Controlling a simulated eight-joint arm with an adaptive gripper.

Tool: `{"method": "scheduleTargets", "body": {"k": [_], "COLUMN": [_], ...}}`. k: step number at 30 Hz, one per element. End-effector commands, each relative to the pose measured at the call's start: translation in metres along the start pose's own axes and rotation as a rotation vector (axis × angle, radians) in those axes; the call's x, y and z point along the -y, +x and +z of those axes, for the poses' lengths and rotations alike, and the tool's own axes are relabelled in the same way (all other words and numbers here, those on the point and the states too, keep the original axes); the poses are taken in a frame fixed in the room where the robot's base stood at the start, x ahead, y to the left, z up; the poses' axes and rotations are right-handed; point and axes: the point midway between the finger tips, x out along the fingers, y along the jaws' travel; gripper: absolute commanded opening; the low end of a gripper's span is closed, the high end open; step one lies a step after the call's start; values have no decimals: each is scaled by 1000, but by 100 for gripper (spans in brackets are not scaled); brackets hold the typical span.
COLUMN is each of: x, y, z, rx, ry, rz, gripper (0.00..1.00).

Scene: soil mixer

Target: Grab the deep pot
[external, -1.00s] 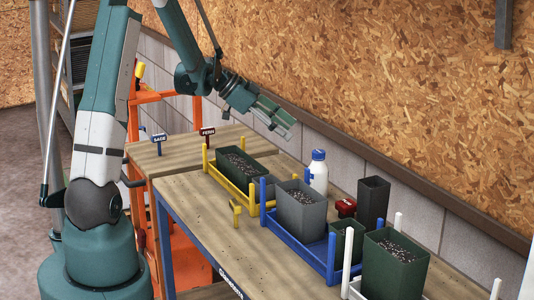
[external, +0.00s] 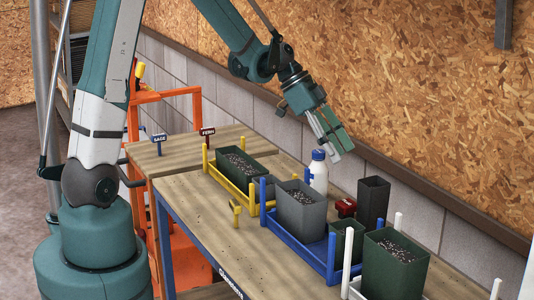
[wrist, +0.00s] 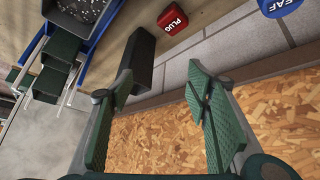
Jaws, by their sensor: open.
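The tall, narrow, dark pot (external: 373,203) stands upright at the back of the table and looks like the deep pot. It also shows in the wrist view (wrist: 140,62), between and beyond the fingers. Its inside looks empty, though dark. My gripper (external: 338,148) is open and empty, up and to the left of this pot, above the white bottle and apart from everything. In the wrist view the two green finger pads of my gripper (wrist: 161,85) are wide apart.
A white bottle (external: 318,178) with a blue cap and a red block (external: 346,207) stand near the dark pot. A blue rack (external: 290,240) holds a grey soil pot (external: 301,215). A larger green soil pot (external: 385,275) is in front. The wall runs close behind.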

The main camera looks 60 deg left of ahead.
Motion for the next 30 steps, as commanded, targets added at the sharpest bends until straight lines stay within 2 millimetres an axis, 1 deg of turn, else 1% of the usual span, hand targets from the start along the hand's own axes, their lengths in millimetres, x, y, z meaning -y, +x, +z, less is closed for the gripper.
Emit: {"method": "scheduleTargets", "body": {"k": [1, 6, 15, 24, 30], "x": [-14, -55, -125, -189, -221], "y": [4, 18, 39, 56, 69], "z": [-9, -27, -49, -59, -58], "rx": [17, 78, 195, 317, 409], "ry": [14, 59, 151, 268, 380], "rz": [15, 55, 112, 151, 163], "gripper": [48, 48, 48, 48, 48]}}
